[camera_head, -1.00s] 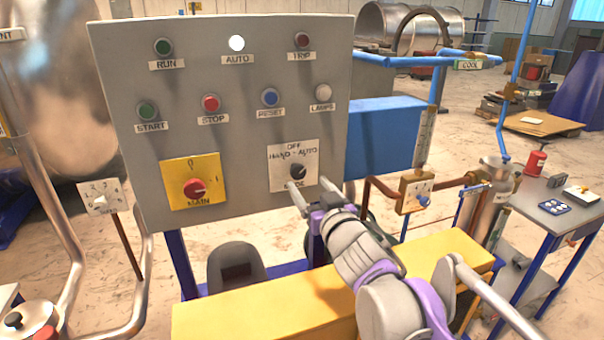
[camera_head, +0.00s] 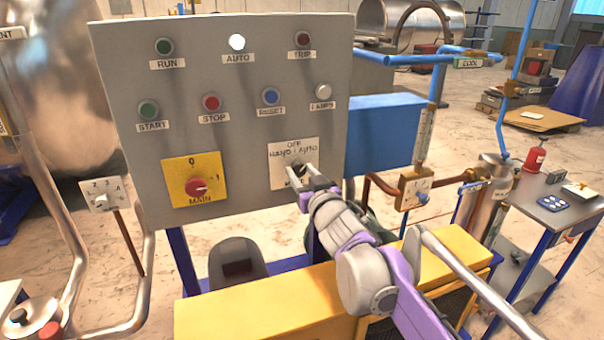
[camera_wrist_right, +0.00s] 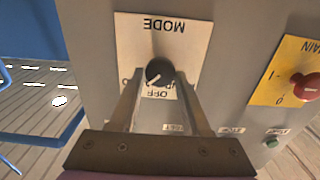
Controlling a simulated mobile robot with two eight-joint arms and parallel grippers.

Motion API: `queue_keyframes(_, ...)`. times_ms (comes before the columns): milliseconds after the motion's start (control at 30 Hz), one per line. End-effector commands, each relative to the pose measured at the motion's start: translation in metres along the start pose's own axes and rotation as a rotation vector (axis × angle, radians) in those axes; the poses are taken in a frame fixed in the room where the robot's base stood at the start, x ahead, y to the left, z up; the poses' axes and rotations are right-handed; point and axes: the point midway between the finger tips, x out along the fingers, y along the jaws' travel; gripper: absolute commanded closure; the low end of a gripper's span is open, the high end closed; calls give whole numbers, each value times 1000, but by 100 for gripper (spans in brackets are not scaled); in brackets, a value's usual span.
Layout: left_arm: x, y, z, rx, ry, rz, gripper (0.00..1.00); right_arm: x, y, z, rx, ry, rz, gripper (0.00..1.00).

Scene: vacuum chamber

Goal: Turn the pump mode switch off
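The mode switch is a black knob (camera_wrist_right: 160,72) on a white plate (camera_head: 283,180) marked OFF, HAND, AUTO and MODE, low on the right of a grey control panel (camera_head: 140,65). In the right wrist view the plate is upside down, and the knob's white mark points lower left, towards the AUTO side. My right gripper (camera_head: 305,169) is at the plate and partly hides the knob in the head view. In the wrist view its fingers (camera_wrist_right: 158,80) are apart, one on each side of the knob, with gaps visible. My left gripper is not in view.
A yellow plate with the red main switch (camera_head: 196,187) is left of the mode plate. Several buttons and lamps are above; the AUTO lamp (camera_head: 237,42) glows white. A yellow beam (camera_head: 260,308) runs below the panel. A small valve box (camera_head: 415,189) stands right.

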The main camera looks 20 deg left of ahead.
Motion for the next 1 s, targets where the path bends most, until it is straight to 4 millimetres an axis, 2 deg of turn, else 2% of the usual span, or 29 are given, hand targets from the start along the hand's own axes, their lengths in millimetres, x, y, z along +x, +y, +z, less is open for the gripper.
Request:
queue_keyframes(33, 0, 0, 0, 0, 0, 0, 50, 0, 0, 0, 0, 0, 0, 76)
queue_keyframes(167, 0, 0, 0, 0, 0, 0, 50, 0, 0, 0, 0, 0, 0, 99)
queue_keyframes(567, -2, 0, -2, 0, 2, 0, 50, 0, 0, -1, -58, 0, 0, 100)
queue_keyframes(1000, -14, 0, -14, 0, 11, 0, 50, 0, -2, -2, -389, 1, 0, 100)
